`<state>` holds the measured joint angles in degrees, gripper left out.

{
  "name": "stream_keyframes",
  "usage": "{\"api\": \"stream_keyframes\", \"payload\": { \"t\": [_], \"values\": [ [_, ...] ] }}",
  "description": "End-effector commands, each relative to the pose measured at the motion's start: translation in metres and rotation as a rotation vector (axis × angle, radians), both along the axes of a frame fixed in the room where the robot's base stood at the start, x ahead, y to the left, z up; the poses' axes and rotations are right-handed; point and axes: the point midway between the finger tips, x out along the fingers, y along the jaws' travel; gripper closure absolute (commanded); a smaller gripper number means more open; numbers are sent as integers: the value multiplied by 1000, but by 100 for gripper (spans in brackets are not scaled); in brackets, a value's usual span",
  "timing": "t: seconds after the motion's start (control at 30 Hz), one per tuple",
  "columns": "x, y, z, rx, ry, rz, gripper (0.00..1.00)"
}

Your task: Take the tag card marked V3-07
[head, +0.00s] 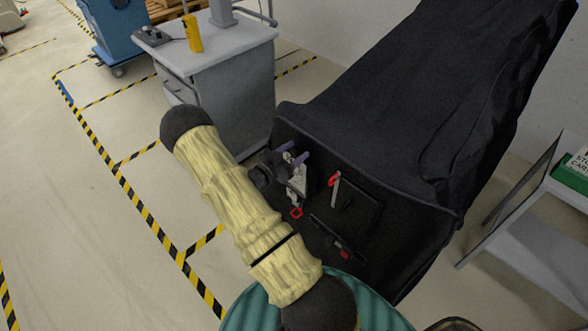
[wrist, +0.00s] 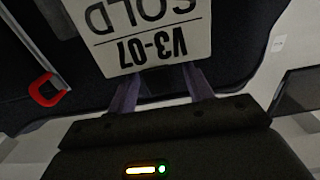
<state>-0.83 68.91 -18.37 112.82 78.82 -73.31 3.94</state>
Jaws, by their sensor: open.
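In the head view, my gripper (head: 294,153) is at the end face of the black-covered cart (head: 400,130).
A grey cabinet (head: 215,60) stands behind my arm; a grey shelf (head: 530,240) is at right.

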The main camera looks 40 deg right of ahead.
Motion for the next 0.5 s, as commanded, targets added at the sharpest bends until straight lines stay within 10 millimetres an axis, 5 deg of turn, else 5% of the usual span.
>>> {"api": "stream_keyframes", "payload": {
  "t": [0.2, 0.43, 0.5],
  "values": [
    [0, 0, 0, 0, 0, 0, 51],
    [0, 0, 0, 0, 0, 0, 96],
    [0, 0, 0, 0, 0, 0, 100]
  ]
}}
